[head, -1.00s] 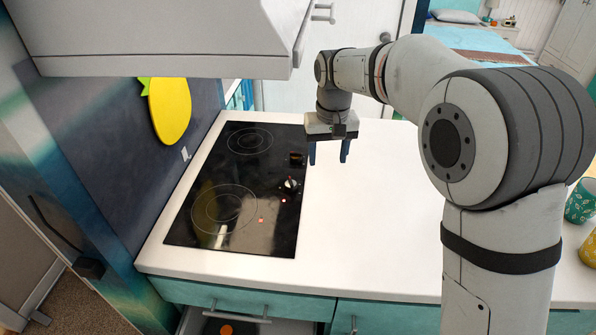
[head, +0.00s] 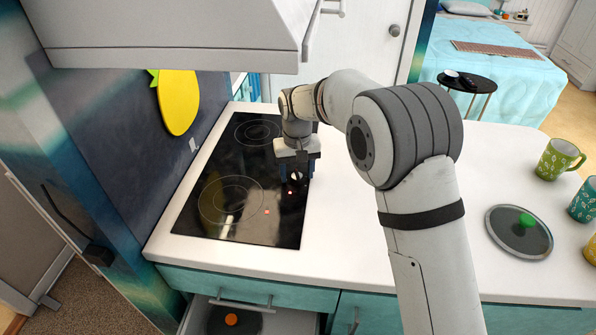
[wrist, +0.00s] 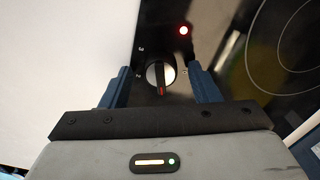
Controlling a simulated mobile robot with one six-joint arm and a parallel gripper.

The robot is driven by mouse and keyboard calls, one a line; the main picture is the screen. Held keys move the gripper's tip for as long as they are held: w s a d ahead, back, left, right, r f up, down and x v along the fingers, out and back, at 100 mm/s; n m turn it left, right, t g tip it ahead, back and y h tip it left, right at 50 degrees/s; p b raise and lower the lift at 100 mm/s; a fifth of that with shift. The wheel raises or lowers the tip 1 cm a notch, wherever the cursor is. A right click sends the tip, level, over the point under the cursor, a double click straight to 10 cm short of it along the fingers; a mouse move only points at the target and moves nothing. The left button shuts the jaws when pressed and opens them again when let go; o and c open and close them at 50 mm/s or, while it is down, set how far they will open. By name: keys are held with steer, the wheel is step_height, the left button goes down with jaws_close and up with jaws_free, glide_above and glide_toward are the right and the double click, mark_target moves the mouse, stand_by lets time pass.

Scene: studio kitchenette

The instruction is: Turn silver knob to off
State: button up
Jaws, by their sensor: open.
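The silver knob (wrist: 160,74) is on the black cooktop (head: 222,205), at its right side. In the wrist view it has a dark bar across it with a red mark at the end towards my gripper. The knob also shows in the head view (head: 296,176), partly hidden by my gripper. My gripper (wrist: 160,80) is open, with one blue finger on each side of the knob and a visible gap to each. A red light (wrist: 183,30) glows on the cooktop beside the knob.
A range hood (head: 170,30) overhangs the cooktop. The white counter (head: 340,230) is clear right of the cooktop. A drawer (head: 225,315) below is open.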

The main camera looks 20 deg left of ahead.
steer(key=shift+c, duration=0.4)
steer(key=shift+d, duration=0.1)
steer(key=c, duration=0.9)
steer(key=shift+n, duration=0.4)
steer(key=n, duration=0.5)
steer(key=shift+n, duration=0.4)
steer(key=n, duration=0.3)
steer(key=shift+n, duration=2.1)
steer(key=shift+r, duration=0.1)
